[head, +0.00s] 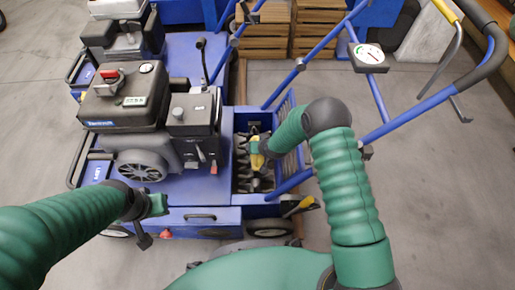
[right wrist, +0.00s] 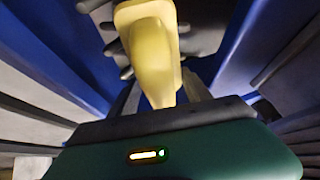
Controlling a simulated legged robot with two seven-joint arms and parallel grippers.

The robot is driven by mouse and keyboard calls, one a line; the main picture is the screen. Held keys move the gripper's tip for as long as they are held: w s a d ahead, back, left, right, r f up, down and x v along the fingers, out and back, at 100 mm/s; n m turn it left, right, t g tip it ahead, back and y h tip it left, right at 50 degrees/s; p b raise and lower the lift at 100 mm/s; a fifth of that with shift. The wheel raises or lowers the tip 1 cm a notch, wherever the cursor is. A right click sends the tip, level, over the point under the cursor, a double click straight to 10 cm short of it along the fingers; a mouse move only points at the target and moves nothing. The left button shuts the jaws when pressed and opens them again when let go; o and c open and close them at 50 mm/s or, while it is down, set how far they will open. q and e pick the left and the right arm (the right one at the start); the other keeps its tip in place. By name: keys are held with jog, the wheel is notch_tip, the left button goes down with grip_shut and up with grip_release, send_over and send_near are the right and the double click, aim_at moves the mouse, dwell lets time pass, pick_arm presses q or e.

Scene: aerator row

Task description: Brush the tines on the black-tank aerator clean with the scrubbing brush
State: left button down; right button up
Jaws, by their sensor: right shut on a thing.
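The black-tank aerator (head: 125,100) stands at the centre-left in the head view, blue with a black engine. Its dark tines (head: 242,180) show in an open bay on its right side. My right gripper (head: 266,143) reaches into this bay and is shut on the yellow scrubbing brush (head: 256,157). In the right wrist view the yellow brush (right wrist: 152,50) extends ahead of the gripper, over dark tine shapes. Its bristles are hidden, so I cannot tell whether they touch the tines. My left gripper (head: 150,222) is empty, fingers apart, in front of the aerator's near side.
Another aerator (head: 125,35) with a lighter tank stands behind. Blue handle bars (head: 300,65) rise to the right, with a round gauge (head: 369,56). Wooden crates (head: 268,35) stand at the back. A yellow-tipped lever (head: 302,205) sits by the bay. Floor at right is clear.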

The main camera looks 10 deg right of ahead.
jog(key=shift+s+a+p, duration=0.15)
jog(key=shift+s+p, duration=0.3)
jog(key=shift+s, duration=0.25)
jog(key=shift+s+a+p, duration=0.15)
jog(key=shift+s+p, duration=0.25)
jog(key=shift+s, duration=0.25)
jog(key=shift+s+a+f+p, duration=0.15)
jog(key=shift+s+p, duration=0.1)
jog(key=shift+s, duration=0.45)
jog(key=shift+s+a+f+p, duration=0.1)
jog(key=shift+s+p, duration=0.15)
jog(key=shift+s, duration=0.4)
jog(key=shift+w, duration=0.1)
jog(key=shift+w+d+b, duration=0.2)
jog(key=shift+w+b, duration=0.15)
jog(key=shift+w, duration=0.5)
jog(key=shift+w+d+b, duration=0.15)
jog(key=shift+w+b, duration=0.25)
jog(key=shift+w, duration=0.4)
jog(key=shift+w+d+b, duration=0.2)
jog(key=shift+w+b, duration=0.15)
jog(key=shift+w, duration=0.5)
jog(key=shift+r, duration=0.1)
notch_tip(320, 180, up, 11)
jog(key=p, duration=0.9)
jog(key=shift+w+r+p, duration=0.1)
jog(key=shift+r+p, duration=0.05)
jog(key=shift+p, duration=0.2)
